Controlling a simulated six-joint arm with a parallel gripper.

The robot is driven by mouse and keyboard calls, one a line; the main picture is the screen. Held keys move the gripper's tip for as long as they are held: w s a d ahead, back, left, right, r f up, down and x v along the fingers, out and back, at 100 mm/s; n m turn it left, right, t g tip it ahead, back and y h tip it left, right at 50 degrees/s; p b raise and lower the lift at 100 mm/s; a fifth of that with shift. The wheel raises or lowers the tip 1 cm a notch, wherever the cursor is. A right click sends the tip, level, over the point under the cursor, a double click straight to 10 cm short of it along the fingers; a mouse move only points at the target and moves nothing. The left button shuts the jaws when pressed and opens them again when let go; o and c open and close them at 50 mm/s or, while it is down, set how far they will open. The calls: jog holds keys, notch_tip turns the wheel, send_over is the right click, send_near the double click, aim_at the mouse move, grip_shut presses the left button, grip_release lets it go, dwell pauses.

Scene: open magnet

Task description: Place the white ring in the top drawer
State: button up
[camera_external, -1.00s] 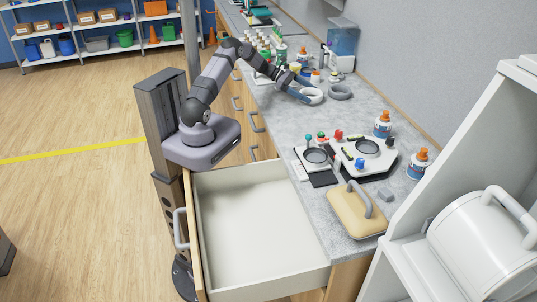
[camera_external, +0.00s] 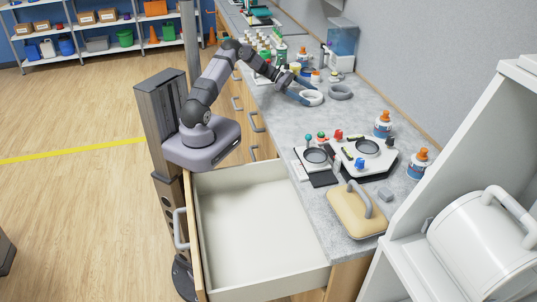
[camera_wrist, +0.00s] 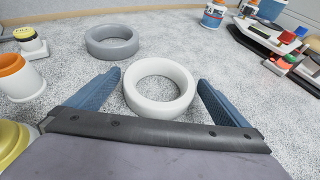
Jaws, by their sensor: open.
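The white ring (camera_wrist: 159,108) lies flat on the grey speckled counter in the wrist view. It also shows in the external view (camera_external: 316,97), partly hidden by my gripper. My gripper (camera_wrist: 160,80) is open, with one blue finger on each side of the ring and a gap between each finger and the ring. In the external view my gripper (camera_external: 301,98) is low over the counter at the ring. The top drawer (camera_external: 262,285) is pulled open at the near end of the counter, and its white inside looks empty.
A grey ring (camera_wrist: 111,40) lies beyond and left of the white ring. Bottles and jars stand close on the left, including an orange-topped jar (camera_wrist: 20,80). A white device (camera_external: 375,155), orange-capped bottles (camera_external: 383,124) and a tan handled block (camera_external: 355,212) sit nearer the drawer.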

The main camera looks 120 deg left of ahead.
aim_at(303, 95)
jog(key=p+v, duration=0.2)
jog(key=v, duration=0.5)
jog(key=shift+s+p, duration=0.15)
jog(key=shift+p, duration=0.15)
jog(key=w+n+y, duration=0.1)
jog(key=w+r+n+y, duration=0.1)
jog(key=w, duration=0.1)
jog(key=w+r+y, duration=0.1)
jog(key=y, duration=0.1)
jog(key=shift+w+a+r+n, duration=0.15)
jog(key=shift+w+n, duration=0.05)
jog(key=shift+n, duration=0.2)
jog(key=shift+w+d+n+y, duration=0.2)
jog(key=shift+n+y, duration=0.3)
jog(key=shift+y, duration=0.1)
jog(key=shift+s+d+f+n+g+y, duration=0.25)
jog(key=shift+d+f+n+g+y, duration=0.4)
jog(key=shift+d+n+g, duration=0.25)
jog(key=shift+s+d+f+n+g+y, duration=0.25)
jog(key=shift+d+f+n+g+y, duration=0.3)
jog(key=shift+d+f+n+g, duration=0.3)
jog(key=shift+x, duration=1.05)
jog(key=shift+a, duration=0.1)
jog(key=shift+p+x, duration=1.35)
jog(key=shift+x, duration=1.15)
